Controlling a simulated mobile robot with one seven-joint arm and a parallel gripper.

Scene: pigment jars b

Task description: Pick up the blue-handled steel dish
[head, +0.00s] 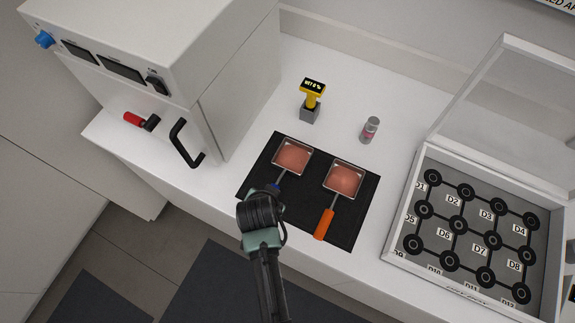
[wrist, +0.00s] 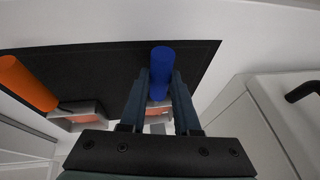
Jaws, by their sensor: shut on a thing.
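The blue-handled steel dish (head: 292,157) is a square pan with reddish-brown content, on the left of the black mat (head: 304,211) in the head view. Its blue handle (wrist: 162,62) stands between my gripper's fingers in the wrist view. My gripper (wrist: 160,85) is shut on that handle. In the head view my gripper (head: 270,190) comes from below and hides most of the handle. The dish appears to be at the mat; I cannot tell whether it is lifted. A similar dish with an orange handle (head: 324,224) lies to its right.
A white oven-like box with a black door handle (head: 186,143) stands at the left. A yellow-topped meter (head: 312,92) and a small grey jar (head: 370,130) stand behind the mat. An open case (head: 478,232) with black round holders is at the right.

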